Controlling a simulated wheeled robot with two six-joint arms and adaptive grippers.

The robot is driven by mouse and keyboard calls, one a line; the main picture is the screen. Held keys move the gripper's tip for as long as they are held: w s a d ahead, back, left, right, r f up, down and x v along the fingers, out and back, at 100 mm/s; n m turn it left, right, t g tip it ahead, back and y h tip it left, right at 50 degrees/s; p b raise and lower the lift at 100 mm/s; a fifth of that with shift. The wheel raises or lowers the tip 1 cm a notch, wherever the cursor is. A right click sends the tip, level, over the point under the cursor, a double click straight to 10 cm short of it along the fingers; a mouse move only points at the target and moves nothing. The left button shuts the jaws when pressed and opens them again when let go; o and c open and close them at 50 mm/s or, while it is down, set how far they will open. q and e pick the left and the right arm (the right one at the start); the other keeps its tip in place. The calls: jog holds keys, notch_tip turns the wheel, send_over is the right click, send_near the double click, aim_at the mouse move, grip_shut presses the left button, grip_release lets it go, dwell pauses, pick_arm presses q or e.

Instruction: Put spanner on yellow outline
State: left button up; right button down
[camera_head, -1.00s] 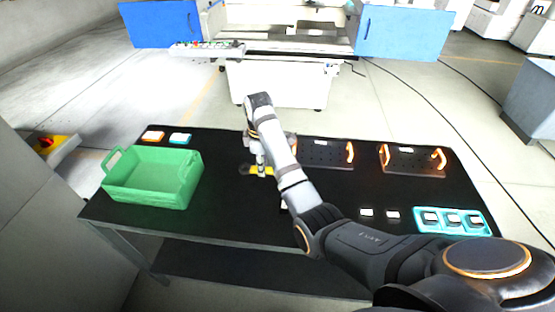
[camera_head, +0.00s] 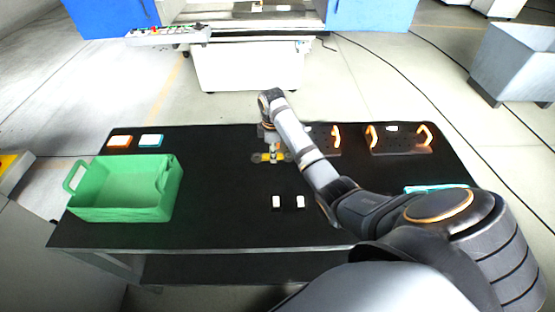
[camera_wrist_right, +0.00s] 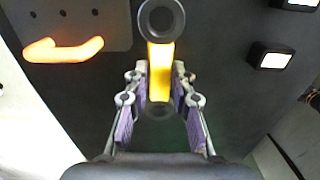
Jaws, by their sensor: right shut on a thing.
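The spanner (camera_head: 265,157) has a yellow handle and a dark grey ring at each end. It is over the middle of the black table (camera_head: 215,215). My right gripper (camera_head: 273,155) points down and is shut on it. In the right wrist view, the spanner (camera_wrist_right: 160,68) runs lengthwise between the purple-padded fingers of the right gripper (camera_wrist_right: 160,82), one ring beyond the tips and one between the fingers. I cannot tell whether it touches the table. I cannot make out a yellow outline. My left gripper is out of view.
A green bin (camera_head: 120,213) stands at the left. Orange-and-white (camera_head: 119,141) and teal-and-white (camera_head: 150,140) blocks lie behind it. Two small white-topped blocks (camera_head: 276,202) (camera_head: 300,202) lie in front. Drilled plates with orange handles (camera_head: 400,143) stand at the back right, a teal tray (camera_head: 435,188) at the right.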

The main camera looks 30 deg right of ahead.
aim_at(278, 155)
jog(key=shift+s+d+f, duration=0.2)
jog(key=shift+d+f, duration=0.05)
jog(key=shift+d, duration=0.05)
jog(key=shift+f, duration=0.1)
jog(key=shift+s+d+f, duration=0.15)
jog(key=shift+d+f, duration=0.35)
jog(key=shift+f, duration=0.1)
notch_tip(278, 155, down, 3)
jog(key=shift+r+p, duration=0.2)
jog(key=shift+p, duration=0.55)
jog(key=shift+f, duration=0.2)
jog(key=shift+a+f, duration=0.1)
jog(key=c, duration=1.4)
grip_release()
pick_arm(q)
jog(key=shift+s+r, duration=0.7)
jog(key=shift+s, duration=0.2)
